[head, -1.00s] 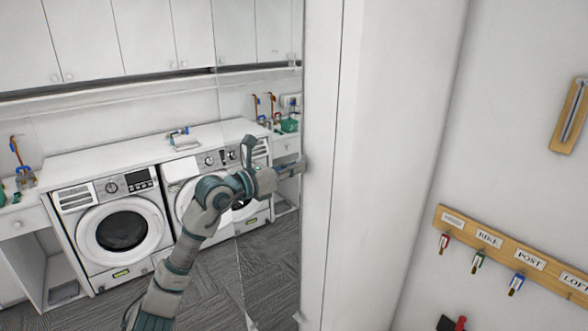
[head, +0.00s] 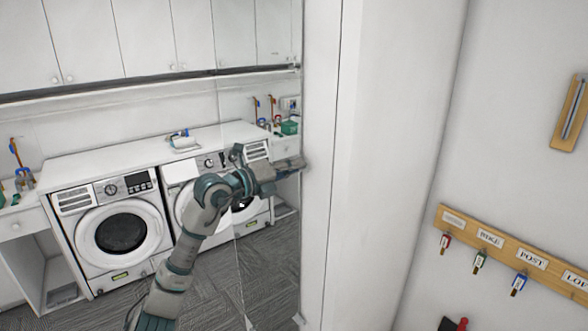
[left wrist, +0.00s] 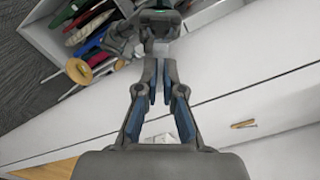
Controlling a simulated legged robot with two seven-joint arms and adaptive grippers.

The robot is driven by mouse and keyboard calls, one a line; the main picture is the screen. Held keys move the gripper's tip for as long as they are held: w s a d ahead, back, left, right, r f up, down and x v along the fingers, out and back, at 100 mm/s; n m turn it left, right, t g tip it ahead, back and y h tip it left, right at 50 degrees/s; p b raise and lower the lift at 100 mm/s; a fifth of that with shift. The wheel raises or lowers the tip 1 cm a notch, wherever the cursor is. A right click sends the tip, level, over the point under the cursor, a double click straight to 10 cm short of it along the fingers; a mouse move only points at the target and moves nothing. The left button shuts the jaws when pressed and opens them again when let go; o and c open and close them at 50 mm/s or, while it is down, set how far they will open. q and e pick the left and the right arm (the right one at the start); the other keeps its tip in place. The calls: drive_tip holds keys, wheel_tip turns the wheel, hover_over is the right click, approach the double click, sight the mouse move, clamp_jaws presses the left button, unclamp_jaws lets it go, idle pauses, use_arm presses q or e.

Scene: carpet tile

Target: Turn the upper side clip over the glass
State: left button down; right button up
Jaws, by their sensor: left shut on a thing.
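My left gripper (head: 290,164) reaches from the left to the edge of the white upright (head: 320,210), at the upper side clip. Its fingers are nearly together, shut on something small. The clip itself is hidden by the fingers, so I cannot tell which way it points. The glass (head: 268,225) is a clear pane left of the upright, with a thin edge line running down it. In the left wrist view the gripper (left wrist: 159,66) has its fingertips close together, with grey and teal parts just beyond them. My right gripper is not in view.
A small light fitting (head: 299,318) sits low on the upright's edge. Two washing machines (head: 121,231) stand under a white counter behind. A key rack (head: 505,250) hangs on the right wall.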

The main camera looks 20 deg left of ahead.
use_arm(q)
drive_tip(key=shift+a+n, duration=0.1)
drive_tip(key=shift+n, duration=2.9)
drive_tip(key=c, duration=1.3)
unclamp_jaws()
drive_tip(key=shift+w+f, duration=0.1)
drive_tip(key=v, duration=1.1)
drive_tip(key=shift+a+f, duration=0.2)
drive_tip(key=shift+a, duration=0.25)
drive_tip(key=shift+d, duration=0.15)
